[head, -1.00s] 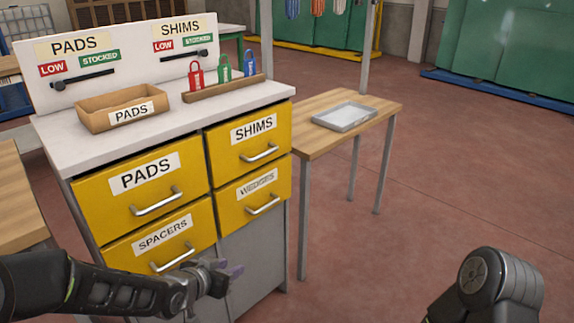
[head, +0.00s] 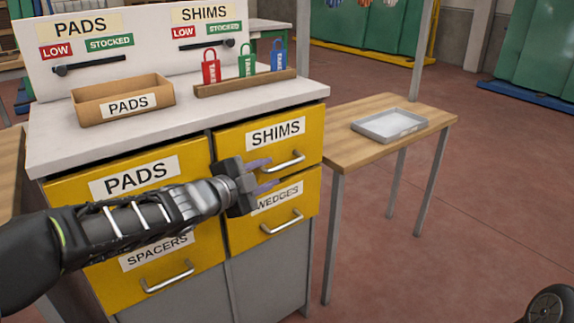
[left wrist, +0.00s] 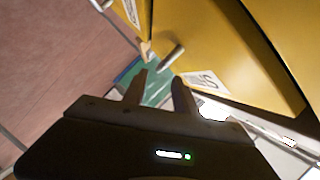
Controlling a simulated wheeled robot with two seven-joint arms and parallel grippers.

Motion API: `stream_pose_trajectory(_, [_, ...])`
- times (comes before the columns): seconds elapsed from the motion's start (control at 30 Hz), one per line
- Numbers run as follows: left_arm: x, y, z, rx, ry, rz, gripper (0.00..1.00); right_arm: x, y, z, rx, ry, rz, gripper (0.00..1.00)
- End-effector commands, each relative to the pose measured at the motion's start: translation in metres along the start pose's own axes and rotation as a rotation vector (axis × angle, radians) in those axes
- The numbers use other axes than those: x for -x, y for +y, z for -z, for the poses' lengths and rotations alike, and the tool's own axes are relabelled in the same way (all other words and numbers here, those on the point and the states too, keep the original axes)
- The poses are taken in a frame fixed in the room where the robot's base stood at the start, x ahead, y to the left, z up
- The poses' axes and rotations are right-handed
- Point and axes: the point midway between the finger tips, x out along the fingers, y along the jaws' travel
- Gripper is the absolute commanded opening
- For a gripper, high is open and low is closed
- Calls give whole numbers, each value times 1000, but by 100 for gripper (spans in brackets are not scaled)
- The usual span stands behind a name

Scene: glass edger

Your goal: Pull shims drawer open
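The yellow SHIMS drawer (head: 312,130) is at the upper right of the cabinet, its front looking flush and closed. Its silver bar handle (head: 284,163) runs across the front below the label. My left gripper (head: 266,175) is open and empty, its two fingers pointing right toward that handle, close to its left end. In the left wrist view the fingers (left wrist: 158,90) are apart, with a bar handle (left wrist: 172,55) just beyond their tips and nothing between them. I cannot tell whether a finger touches it. My right gripper is out of view.
The WEDGES drawer (head: 302,190) and its handle (head: 282,221) lie just below. The PADS drawer (head: 75,188) and SPACERS drawer (head: 205,258) are left, partly behind my arm. A cardboard bin (head: 90,108) and coloured tags stand on top. A side table (head: 345,155) holds a grey tray (head: 362,130).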

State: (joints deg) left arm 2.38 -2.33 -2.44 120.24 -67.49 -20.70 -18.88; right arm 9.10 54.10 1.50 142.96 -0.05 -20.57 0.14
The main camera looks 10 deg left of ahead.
Motion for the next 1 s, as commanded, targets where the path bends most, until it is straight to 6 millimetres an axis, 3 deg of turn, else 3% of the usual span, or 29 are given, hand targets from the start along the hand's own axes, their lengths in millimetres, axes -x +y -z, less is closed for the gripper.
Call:
stream_pose_trajectory(0.23, [-13, 2, 0, 1, 2, -1, 34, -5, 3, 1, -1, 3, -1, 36])
stream_pose_trajectory(0.67, [-73, 2, 0, 2, 0, -2, 34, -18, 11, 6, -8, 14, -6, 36])
stream_pose_trajectory(1.0, [-78, 0, 0, 2, 0, 0, 34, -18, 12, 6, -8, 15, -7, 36])
